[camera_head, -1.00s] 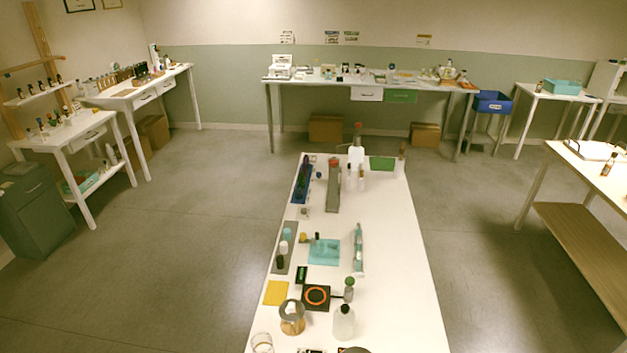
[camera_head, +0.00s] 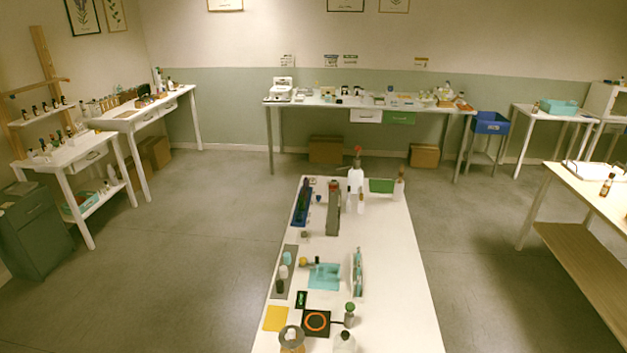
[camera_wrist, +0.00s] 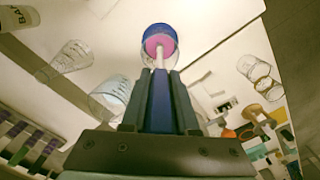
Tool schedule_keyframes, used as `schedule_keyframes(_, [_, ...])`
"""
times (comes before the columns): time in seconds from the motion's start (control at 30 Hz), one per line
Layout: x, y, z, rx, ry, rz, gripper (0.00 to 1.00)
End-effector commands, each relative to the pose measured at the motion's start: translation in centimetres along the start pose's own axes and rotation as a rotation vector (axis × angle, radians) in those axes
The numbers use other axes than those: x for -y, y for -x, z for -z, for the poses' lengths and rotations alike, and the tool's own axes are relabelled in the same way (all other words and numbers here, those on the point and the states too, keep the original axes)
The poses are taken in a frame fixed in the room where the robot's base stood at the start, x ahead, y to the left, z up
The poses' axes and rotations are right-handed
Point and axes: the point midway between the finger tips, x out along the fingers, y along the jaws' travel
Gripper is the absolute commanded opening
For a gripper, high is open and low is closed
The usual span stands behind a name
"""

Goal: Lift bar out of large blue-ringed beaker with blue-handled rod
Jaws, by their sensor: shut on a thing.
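In the wrist view, my gripper (camera_wrist: 160,92) has its two dark fingers shut on the blue handle of a rod (camera_wrist: 160,102). The rod's pale shaft runs away from the fingers toward a clear beaker with a blue ring (camera_wrist: 158,32) and pink contents. The shaft's far end overlaps the pink area; I cannot tell whether it is inside the beaker or only in front of it. I cannot make out the bar. My gripper is not in the head view, and I cannot pick out the blue-ringed beaker or rod there.
In the wrist view, a clear flask (camera_wrist: 68,58) and a glass beaker (camera_wrist: 112,92) are on the left. Clear round glassware (camera_wrist: 256,72) is on the right. In the head view, a long white table (camera_head: 395,270) holds bottles and trays, with open floor on both sides.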

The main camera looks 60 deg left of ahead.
Motion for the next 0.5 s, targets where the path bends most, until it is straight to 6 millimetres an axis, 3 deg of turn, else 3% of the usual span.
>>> schedule_keyframes(0.5, [0.0,2.8,0.0,0.000,0.000,0.000,0.00])
